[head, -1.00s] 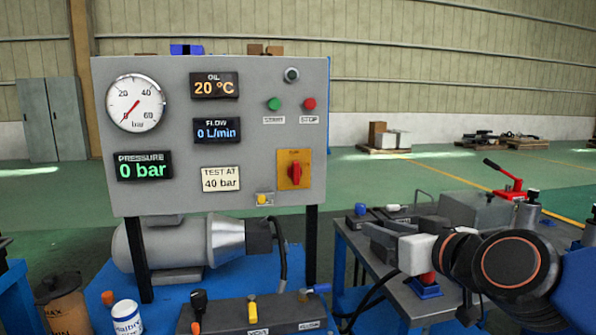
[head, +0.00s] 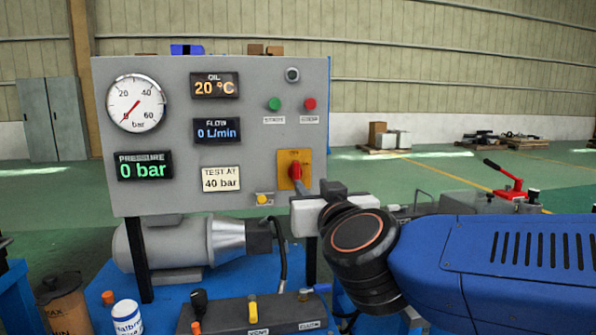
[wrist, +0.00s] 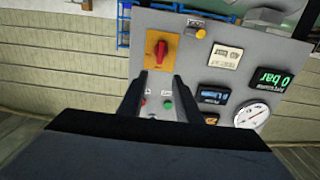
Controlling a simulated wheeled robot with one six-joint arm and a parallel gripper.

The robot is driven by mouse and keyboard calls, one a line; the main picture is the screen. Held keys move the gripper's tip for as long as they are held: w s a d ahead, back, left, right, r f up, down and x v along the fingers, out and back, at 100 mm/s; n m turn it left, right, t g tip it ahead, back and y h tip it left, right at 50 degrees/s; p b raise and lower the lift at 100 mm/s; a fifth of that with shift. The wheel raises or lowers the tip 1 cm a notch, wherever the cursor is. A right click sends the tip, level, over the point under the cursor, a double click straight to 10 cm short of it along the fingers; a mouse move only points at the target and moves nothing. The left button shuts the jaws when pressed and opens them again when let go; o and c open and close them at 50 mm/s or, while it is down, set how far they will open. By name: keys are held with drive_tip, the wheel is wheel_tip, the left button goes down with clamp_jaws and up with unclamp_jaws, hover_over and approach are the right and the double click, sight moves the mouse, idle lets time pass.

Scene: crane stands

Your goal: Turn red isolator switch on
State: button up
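The red isolator switch (head: 296,171) is a red handle on a yellow plate (head: 284,157), at the lower right of the grey panel. Its handle looks roughly upright, and my gripper covers its lower part in the head view. My gripper (head: 304,187) is in front of the panel by the switch. In the wrist view, the fingers of my gripper (wrist: 160,80) are apart with nothing between them. The red switch (wrist: 160,52) shows just beyond the fingertips, roughly centred between them.
The grey panel (head: 255,90) carries a gauge (head: 136,103) and displays; pressure reads 0 bar. Green (head: 274,104) and red (head: 310,104) buttons sit above the switch. A small yellow knob (head: 262,199) is at lower left of it. A valve block (head: 245,314) stands below.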

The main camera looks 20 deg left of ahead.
sight(297, 169)
drive_tip(key=x, duration=1.5)
drive_tip(key=shift+w+a, duration=0.1)
drive_tip(key=shift+a, duration=0.05)
clamp_jaws()
